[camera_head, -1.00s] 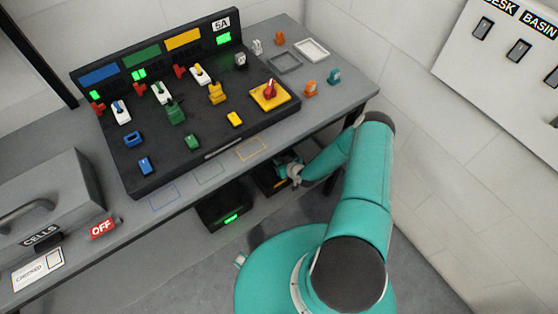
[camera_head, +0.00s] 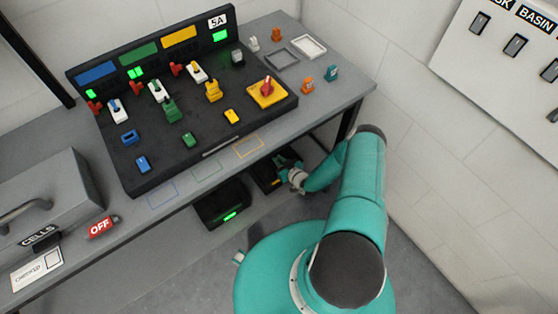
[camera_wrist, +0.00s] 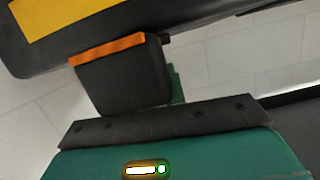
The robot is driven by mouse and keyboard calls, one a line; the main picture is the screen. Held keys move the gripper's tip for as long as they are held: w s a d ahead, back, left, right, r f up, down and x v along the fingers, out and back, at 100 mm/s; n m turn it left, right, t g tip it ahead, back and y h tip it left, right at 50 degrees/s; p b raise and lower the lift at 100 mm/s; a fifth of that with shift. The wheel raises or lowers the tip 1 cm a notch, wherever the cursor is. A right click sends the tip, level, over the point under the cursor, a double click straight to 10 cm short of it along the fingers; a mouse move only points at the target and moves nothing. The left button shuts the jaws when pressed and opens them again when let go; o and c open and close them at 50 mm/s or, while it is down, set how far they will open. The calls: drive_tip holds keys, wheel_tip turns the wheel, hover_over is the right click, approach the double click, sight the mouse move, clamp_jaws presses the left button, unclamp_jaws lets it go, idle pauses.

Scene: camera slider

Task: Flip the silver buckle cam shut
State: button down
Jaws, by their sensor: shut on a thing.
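My gripper (camera_head: 288,165) reaches low beneath the front edge of the desk, beside a dark box (camera_head: 268,182). A dark body with a yellow panel (camera_wrist: 62,12) is at the top left of the wrist view. I cannot make out the silver buckle cam or its position in either current view.
The desk (camera_head: 325,105) overhangs my gripper. Its black control board (camera_head: 160,163) carries coloured switches. Another dark box (camera_head: 222,203) with a green light is to the left under the desk. A grey case (camera_head: 50,195) and red OFF tag (camera_head: 101,227) are at far left.

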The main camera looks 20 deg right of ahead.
drive_tip(key=c, duration=1.5)
unclamp_jaws()
drive_tip(key=shift+o, duration=0.2)
drive_tip(key=v, duration=1.3)
drive_tip(key=shift+s+d, duration=0.2)
drive_tip(key=shift+s, duration=0.2)
